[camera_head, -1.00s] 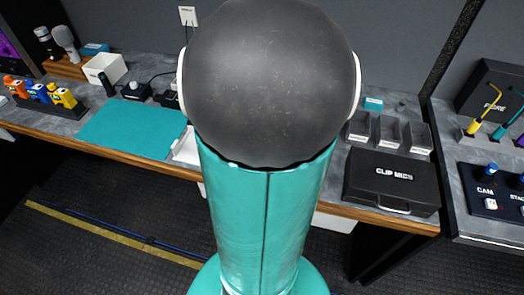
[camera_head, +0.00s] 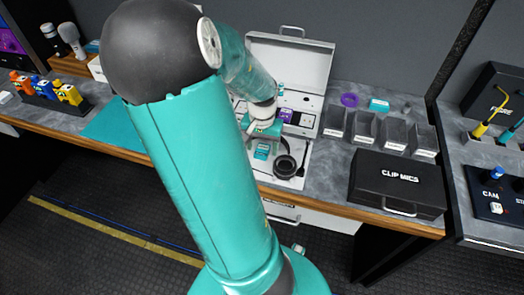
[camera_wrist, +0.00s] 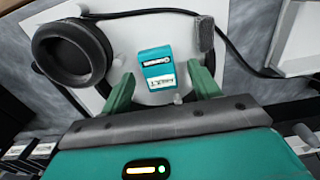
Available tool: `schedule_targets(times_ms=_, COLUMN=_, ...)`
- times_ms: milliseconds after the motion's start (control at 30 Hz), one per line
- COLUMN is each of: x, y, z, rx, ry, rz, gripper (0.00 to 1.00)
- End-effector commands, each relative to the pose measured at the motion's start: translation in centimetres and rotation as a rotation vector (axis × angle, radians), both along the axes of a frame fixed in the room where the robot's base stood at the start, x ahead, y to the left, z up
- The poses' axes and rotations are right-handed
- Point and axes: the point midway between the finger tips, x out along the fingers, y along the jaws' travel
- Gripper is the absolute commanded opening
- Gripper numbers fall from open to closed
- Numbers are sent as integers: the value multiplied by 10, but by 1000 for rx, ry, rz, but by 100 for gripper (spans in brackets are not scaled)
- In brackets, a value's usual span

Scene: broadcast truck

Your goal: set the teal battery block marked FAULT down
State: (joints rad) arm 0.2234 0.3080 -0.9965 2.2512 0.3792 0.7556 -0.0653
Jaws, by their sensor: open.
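A teal battery block (camera_wrist: 157,62) with a white label (camera_wrist: 160,83) appears on a white surface (camera_wrist: 135,35); the label's small lettering is too unclear to read. The same block shows in the head view (camera_head: 262,151), just in front of my gripper (camera_head: 264,132). In the wrist view my gripper (camera_wrist: 160,76) is open, with one green finger on each side of the block's near end and a visible gap on both sides. I cannot tell how high the fingers are above the surface.
Black headphones (camera_head: 285,166) lie close beside the block. Behind stands an open white case (camera_head: 290,68) with a purple item (camera_head: 286,115). To the right are grey bins (camera_head: 364,127), another teal block (camera_head: 379,104) and a black CLIP MICS case (camera_head: 398,182). A teal mat (camera_head: 112,135) lies left.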

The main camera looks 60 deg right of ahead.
Motion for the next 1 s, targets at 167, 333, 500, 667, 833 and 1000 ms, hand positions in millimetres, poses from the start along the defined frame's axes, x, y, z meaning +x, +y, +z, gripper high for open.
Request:
schedule_targets(times_ms=167, x=0, y=0, z=-5, rx=-1, ry=-1, rz=0, gripper=62)
schedule_targets(times_ms=333, x=0, y=0, z=-5, rx=-1, ry=-1, rz=0, gripper=52)
schedule_targets(times_ms=500, x=0, y=0, z=-5, rx=-1, ry=-1, rz=0, gripper=19)
schedule_targets(times_ms=667, x=0, y=0, z=-5, rx=-1, ry=-1, rz=0, gripper=9)
schedule_targets(times_ms=833, x=1, y=0, z=-4, rx=-2, ry=-2, rz=1, gripper=9)
schedule_targets(times_ms=1000, x=1, y=0, z=5, rx=-1, ry=-4, rz=2, gripper=9)
